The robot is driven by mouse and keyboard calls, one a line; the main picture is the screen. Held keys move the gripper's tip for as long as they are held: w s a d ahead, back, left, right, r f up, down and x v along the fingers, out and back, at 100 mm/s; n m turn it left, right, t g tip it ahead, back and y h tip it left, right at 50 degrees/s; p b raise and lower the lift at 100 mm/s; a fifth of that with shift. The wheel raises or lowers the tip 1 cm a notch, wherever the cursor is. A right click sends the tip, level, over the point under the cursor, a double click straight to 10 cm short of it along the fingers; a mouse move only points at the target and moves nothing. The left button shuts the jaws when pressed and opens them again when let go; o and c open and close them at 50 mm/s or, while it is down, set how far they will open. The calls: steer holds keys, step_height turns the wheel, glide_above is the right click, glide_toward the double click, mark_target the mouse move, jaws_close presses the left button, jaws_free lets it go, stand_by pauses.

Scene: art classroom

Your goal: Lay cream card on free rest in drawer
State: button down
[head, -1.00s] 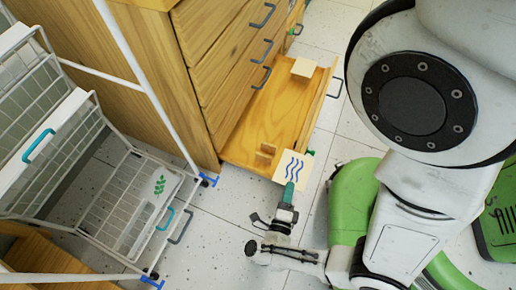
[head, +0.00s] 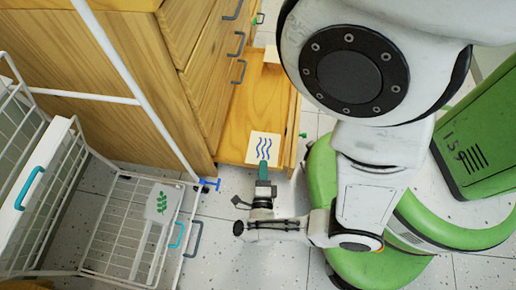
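The cream card (head: 263,147) with blue wavy lines is at the tip of my gripper (head: 264,165), whose teal fingers are shut on its near edge. The card is over the near end of the open wooden drawer (head: 240,112). I cannot tell whether it touches anything below. The small wooden rest at this end of the drawer is hidden now, apparently behind the card. Another pale card (head: 271,54) lies at the far end of the drawer, partly hidden by my arm.
The wooden cabinet (head: 110,60) with closed drawers stands left of the open drawer. A white wire rack with baskets (head: 110,225) is at the left; a card with a green leaf (head: 160,205) is on it. Speckled floor (head: 225,265) is clear in front.

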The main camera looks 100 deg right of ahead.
mark_target(259, 156)
steer(key=d+f+b, duration=0.1)
steer(key=d+f, duration=0.1)
steer(key=d+f+b, duration=0.2)
steer(key=d, duration=0.1)
steer(key=d+f+b, duration=0.1)
steer(key=d+f, duration=0.2)
steer(key=shift+d+b, duration=0.2)
steer(key=shift+b, duration=0.1)
steer(key=shift+d+f+b, duration=0.2)
steer(key=shift+f+b, duration=0.55)
steer(key=shift+f, duration=0.25)
steer(key=shift+d+f+b, duration=0.2)
steer(key=shift+f+b, duration=0.5)
steer(key=shift+f, duration=0.25)
steer(key=shift+f, duration=0.15)
steer(key=c, duration=1.4)
jaws_free()
steer(key=shift+o, duration=0.2)
steer(key=shift+a, duration=0.1)
steer(key=w+a, duration=0.2)
steer(key=a, duration=0.9)
steer(key=shift+a, duration=0.35)
